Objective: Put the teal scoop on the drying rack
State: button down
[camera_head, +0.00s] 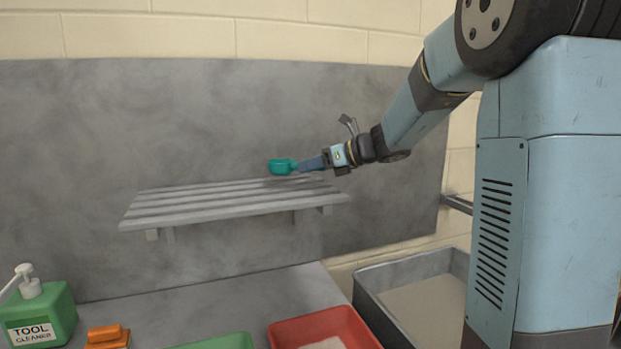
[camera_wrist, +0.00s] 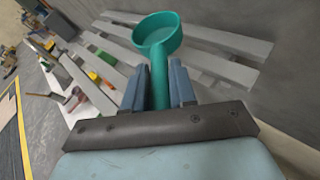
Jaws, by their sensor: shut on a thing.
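The teal scoop (camera_head: 281,167) is held out to the left from my gripper (camera_head: 313,163) in the head view. In the wrist view the scoop (camera_wrist: 158,33) points away from me, its round cup at the far end. My gripper (camera_wrist: 159,85) is shut on the scoop's handle, with a blue finger on each side. The drying rack (camera_head: 225,202) is a grey slatted shelf on the wall. The scoop is over the rack's back right part in the head view; whether it touches the slats I cannot tell. The rack's slats (camera_wrist: 222,68) also show behind the scoop in the wrist view.
The rack's slats look bare. Below stand a green tool cleaner bottle (camera_head: 38,314), an orange block-like thing (camera_head: 107,337), a green tub (camera_head: 222,342), a red tub (camera_head: 285,330) with pale contents and a grey basin (camera_head: 372,290). The grey wall is close behind the rack.

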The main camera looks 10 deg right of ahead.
jog(key=shift+f, duration=1.5)
jog(key=c, duration=0.9)
grip_release()
jog(key=v, duration=1.1)
jog(key=shift+s+d+f+n+g+h, duration=0.25)
jog(key=shift+s+f+n+h, duration=1.45)
jog(key=shift+s+n, duration=2.9)
jog(key=shift+s+d+f+n+g+h, duration=0.25)
jog(key=shift+s+f+n+h, duration=0.7)
jog(key=shift+s+n+h, duration=2.55)
jog(key=shift+s+d+f+n+g+h, duration=0.25)
jog(key=shift+s+f+n+h, duration=0.9)
jog(key=shift+s+n, duration=4.5)
